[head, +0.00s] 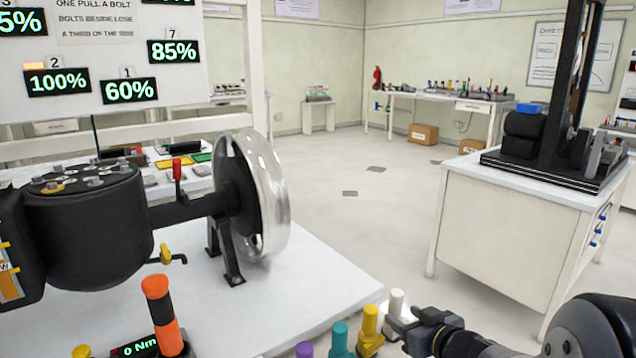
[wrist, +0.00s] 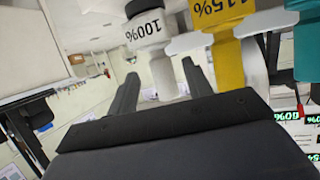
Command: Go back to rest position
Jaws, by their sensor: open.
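My gripper (head: 408,326) is at the bottom right of the head view, low by a row of coloured handled tools. In the wrist view its two dark fingers (wrist: 160,76) are apart. A white tool marked 100% (wrist: 162,72) shows between the fingers, with no clear contact. The white tool (head: 397,302) also stands upright by the gripper in the head view. A yellow tool marked 115% (wrist: 228,62) is just to its right in the wrist view. My forearm hides part of the bench edge.
Teal (head: 341,340) and purple (head: 304,350) tools stand beside the yellow one. An orange-handled tool (head: 158,300) stands near a 0 Nm display (head: 136,347). A black drum with a silver wheel (head: 262,195) fills the left bench.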

